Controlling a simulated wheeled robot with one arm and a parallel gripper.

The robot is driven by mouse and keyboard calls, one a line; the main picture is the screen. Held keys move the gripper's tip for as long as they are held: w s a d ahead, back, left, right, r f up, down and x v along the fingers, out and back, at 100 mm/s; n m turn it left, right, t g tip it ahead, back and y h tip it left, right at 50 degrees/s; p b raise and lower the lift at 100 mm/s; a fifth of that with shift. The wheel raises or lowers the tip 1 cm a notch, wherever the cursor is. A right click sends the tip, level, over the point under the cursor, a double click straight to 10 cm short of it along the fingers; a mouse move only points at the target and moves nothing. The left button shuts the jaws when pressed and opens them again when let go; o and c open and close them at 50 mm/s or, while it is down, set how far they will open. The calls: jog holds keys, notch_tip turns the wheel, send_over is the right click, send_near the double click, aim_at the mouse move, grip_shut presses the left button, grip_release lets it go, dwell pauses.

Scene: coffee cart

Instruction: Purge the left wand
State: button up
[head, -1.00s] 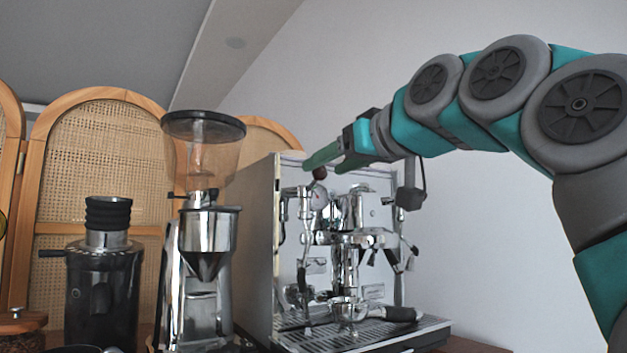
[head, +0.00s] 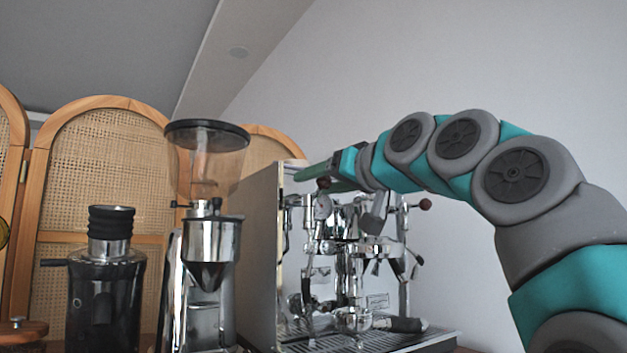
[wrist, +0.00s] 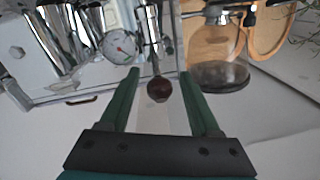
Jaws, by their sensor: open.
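The espresso machine (head: 258,255) stands at the centre of the head view. Its left lever has a dark brown ball knob (head: 323,182), which also shows in the wrist view (wrist: 159,88). My gripper (head: 303,173) is at the machine's upper left front. In the wrist view my gripper (wrist: 158,80) is open, with the knob between its two green fingers and a visible gap on each side. The fingers partly cover the lever area in the head view. The left wand (head: 306,280) seems to hang below on the machine's left side, thin and hard to make out.
A round pressure gauge (wrist: 119,47) sits close beside the lever. A right-hand knob (head: 425,204) sticks out on the other side. A portafilter (head: 405,324) is in front. A tall grinder (head: 208,240) and a black grinder (head: 104,290) stand left.

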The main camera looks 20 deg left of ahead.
jog(key=shift+x, duration=1)
jog(key=shift+c, duration=0.2)
grip_shut()
